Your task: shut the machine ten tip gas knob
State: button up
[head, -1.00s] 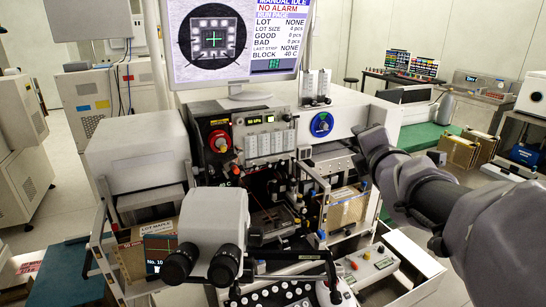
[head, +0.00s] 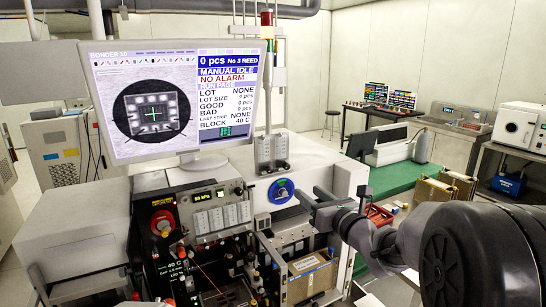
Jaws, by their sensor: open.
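The bonding machine's screen (head: 175,100) reads "BONDER 10", "MANUAL IDLE" and "NO ALARM". A round blue knob (head: 281,191) with a pale centre is on the white front at the right of the machine. A red knob (head: 162,224) is on the dark panel at the left. No label naming either as the tip gas knob is readable. My gripper (head: 308,197) comes in from the right, just right of the blue knob and seemingly apart from it. It is open and empty; its fingertips are small and hard to make out.
A grey box with several switches (head: 222,215) is between the knobs. A brown carton (head: 308,275) sits below my arm. A green bench (head: 400,205) with a red tray (head: 378,215) is behind it.

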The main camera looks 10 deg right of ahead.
jog(key=n, duration=0.1)
jog(key=p, duration=0.1)
send_near(271, 170)
jog(key=shift+y, duration=0.3)
jog(key=x, duration=0.9)
jog(key=shift+f, duration=0.1)
jog(key=shift+d, duration=0.1)
grip_shut()
